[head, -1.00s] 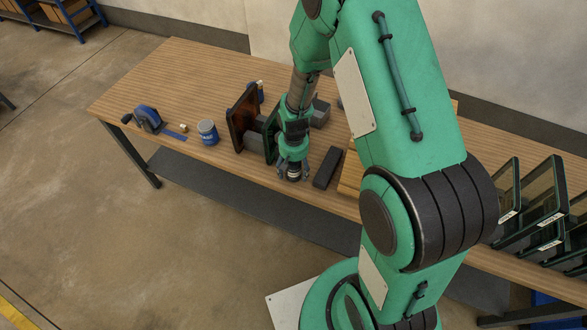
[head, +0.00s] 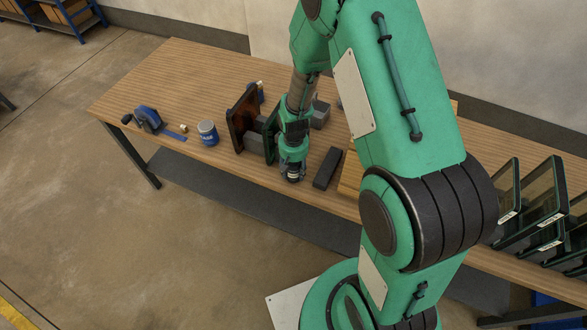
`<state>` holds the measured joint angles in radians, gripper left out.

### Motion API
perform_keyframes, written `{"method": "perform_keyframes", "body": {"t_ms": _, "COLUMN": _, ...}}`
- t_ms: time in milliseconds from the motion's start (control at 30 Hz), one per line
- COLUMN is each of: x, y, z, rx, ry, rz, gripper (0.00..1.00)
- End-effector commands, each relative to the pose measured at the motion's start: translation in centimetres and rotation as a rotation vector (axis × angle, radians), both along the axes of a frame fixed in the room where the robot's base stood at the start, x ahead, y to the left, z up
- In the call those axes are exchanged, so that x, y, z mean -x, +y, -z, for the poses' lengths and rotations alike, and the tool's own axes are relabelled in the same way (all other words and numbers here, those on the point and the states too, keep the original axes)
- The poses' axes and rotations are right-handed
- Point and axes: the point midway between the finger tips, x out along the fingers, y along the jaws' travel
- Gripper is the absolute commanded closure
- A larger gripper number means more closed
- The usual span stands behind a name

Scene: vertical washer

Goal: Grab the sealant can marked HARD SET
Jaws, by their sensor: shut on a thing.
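My gripper (head: 292,174) points down near the front edge of the wooden table. Its fingers are shut on a small dark can with a pale band (head: 293,180). The fingers hide much of this can, and I cannot read any marking on it. A blue can with a pale lid (head: 207,132) stands apart to the left on the table; its label is too small to read.
The wooden table (head: 170,85) holds a blue tape dispenser (head: 148,119) at left. A dark upright plate (head: 243,118) stands just left of my gripper, and a dark block (head: 327,168) lies just right. Glass-fronted frames (head: 535,205) stand at far right.

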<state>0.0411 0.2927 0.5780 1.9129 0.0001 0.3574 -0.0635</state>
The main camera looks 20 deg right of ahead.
Motion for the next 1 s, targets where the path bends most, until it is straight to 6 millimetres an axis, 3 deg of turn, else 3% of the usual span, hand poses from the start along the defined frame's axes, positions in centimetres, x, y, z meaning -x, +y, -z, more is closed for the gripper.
{"method": "perform_keyframes", "body": {"t_ms": 367, "x": 0.0, "y": 0.0, "z": -0.8, "rx": 0.0, "ry": -0.001, "rz": 0.0, "gripper": 1.0}}
{"method": "perform_keyframes", "body": {"t_ms": 633, "x": -0.1, "y": 0.0, "z": -4.0, "rx": 0.0, "ry": -0.004, "rz": 0.0, "gripper": 1.0}}
{"method": "perform_keyframes", "body": {"t_ms": 1000, "x": 7.3, "y": 0.3, "z": -4.3, "rx": 0.0, "ry": 0.0, "rz": 0.0, "gripper": 1.0}}
